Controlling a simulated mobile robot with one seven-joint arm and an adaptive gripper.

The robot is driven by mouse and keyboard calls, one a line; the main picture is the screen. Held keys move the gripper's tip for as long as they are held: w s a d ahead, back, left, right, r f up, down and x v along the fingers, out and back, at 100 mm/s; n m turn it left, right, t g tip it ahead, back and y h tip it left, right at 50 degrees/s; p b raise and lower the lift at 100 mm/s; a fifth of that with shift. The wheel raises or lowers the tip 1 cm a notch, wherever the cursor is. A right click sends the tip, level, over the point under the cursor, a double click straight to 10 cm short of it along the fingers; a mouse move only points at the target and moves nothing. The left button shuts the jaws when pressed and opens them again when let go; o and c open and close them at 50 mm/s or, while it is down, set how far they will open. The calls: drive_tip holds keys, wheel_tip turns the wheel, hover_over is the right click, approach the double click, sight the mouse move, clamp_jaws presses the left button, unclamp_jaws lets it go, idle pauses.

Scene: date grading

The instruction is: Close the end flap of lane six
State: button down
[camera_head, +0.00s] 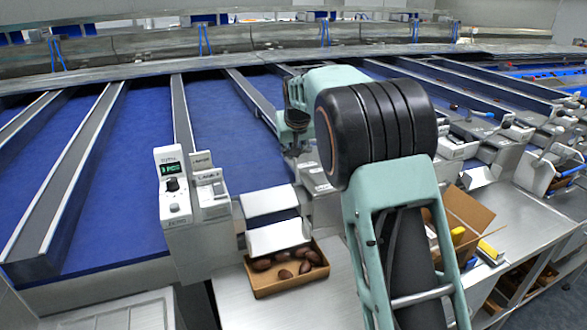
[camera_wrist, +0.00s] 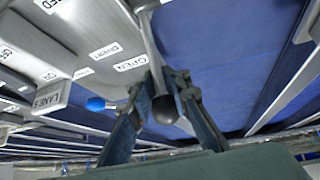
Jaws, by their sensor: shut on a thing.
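In the wrist view my gripper (camera_wrist: 166,82) has its two fingers closed around a lever with a black ball knob (camera_wrist: 167,108) and a pale metal stem (camera_wrist: 148,40). The lever stands beside a printed OPEN label (camera_wrist: 131,63), with a DIVERT label (camera_wrist: 105,51) next to it. A partly cut label ending in "ED" shows at the top left. A block (camera_wrist: 50,97) reads LANE, its number hard to read. In the head view my arm hides the lever and most of my gripper. I cannot make out lane six's end flap.
A blue-knobbed lever (camera_wrist: 96,104) stands close by in the wrist view. In the head view, an open box of dates (camera_head: 262,286) sits below white plates (camera_head: 277,238), left of my arm. A control box (camera_head: 172,186) stands further left. A cardboard box (camera_head: 468,212) is at the right.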

drive_tip(key=shift+s+d+r+t+y+b, duration=0.2)
drive_tip(key=shift+s+t+b, duration=0.35)
drive_tip(key=shift+b, duration=1.6)
drive_tip(key=shift+s+d+r+t+y+b, duration=0.1)
drive_tip(key=shift+s+d+t+y+b, duration=0.4)
drive_tip(key=shift+b, duration=1.7)
drive_tip(key=shift+s+r+t+h+b, duration=0.1)
drive_tip(key=shift+s+t+b, duration=0.45)
drive_tip(key=shift+b, duration=1.6)
drive_tip(key=s+t+b, duration=0.1)
drive_tip(key=b, duration=0.3)
drive_tip(key=s+d+t+b, duration=0.1)
drive_tip(key=b, duration=0.3)
drive_tip(key=s+d+t+b, duration=0.1)
drive_tip(key=s+b, duration=0.1)
drive_tip(key=b, duration=0.3)
drive_tip(key=shift+s+f+m+y, duration=0.1)
drive_tip(key=shift+m+y, duration=0.3)
drive_tip(key=shift+d, duration=0.2)
drive_tip(key=c, duration=2.1)
unclamp_jaws()
drive_tip(key=shift+s, duration=0.1)
drive_tip(key=o, duration=0.4)
drive_tip(key=shift+s, duration=0.1)
drive_tip(key=shift+a, duration=0.15)
